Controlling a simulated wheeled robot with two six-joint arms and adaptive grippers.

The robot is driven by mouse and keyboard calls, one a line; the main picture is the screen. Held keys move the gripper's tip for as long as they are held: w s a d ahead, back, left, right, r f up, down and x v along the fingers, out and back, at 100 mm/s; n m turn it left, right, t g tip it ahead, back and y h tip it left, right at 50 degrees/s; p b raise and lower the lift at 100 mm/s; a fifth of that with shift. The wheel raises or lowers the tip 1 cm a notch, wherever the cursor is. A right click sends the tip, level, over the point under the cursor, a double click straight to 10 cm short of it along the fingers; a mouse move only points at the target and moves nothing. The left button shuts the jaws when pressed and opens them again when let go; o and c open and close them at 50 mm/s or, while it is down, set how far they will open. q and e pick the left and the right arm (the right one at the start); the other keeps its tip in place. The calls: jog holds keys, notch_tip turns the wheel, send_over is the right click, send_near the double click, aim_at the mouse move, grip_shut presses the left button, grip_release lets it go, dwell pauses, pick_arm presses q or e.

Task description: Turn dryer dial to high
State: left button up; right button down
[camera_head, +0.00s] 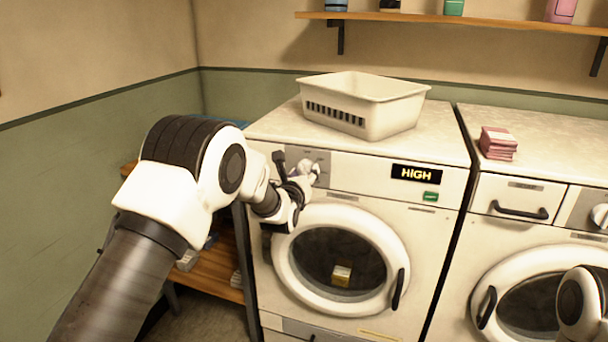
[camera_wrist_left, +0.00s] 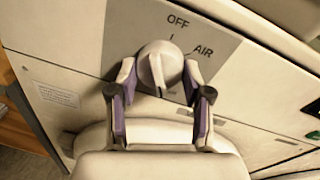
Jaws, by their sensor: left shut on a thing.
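The dryer (camera_head: 365,190) is a white front-loading machine with a round door and a lit display (camera_head: 416,174) reading HIGH. Its pale dial (camera_head: 314,170) is on a grey panel at the upper left of its front. In the left wrist view the dial (camera_wrist_left: 158,62) has a raised ridge, and OFF and AIR are printed beside it; other marks are hidden or unreadable. My left gripper (camera_head: 303,178) is at the dial. In the wrist view its purple-padded fingers (camera_wrist_left: 160,75) are shut on the dial from both sides. My right gripper is out of view.
A white basket (camera_head: 365,100) sits on the dryer. A second machine (camera_head: 530,205) stands to the right, with pink folded cloths (camera_head: 497,143) on top. A wooden shelf (camera_head: 470,21) with bottles hangs above. A low wooden rack (camera_head: 215,272) stands left of the dryer.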

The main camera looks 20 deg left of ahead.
pick_arm(q)
jog(key=shift+r, duration=0.15)
jog(key=o, duration=1.2)
jog(key=shift+w, duration=0.1)
jog(key=shift+c, duration=0.2)
jog(key=s, duration=1.2)
jog(key=shift+d+r, duration=0.15)
jog(key=shift+d, duration=0.1)
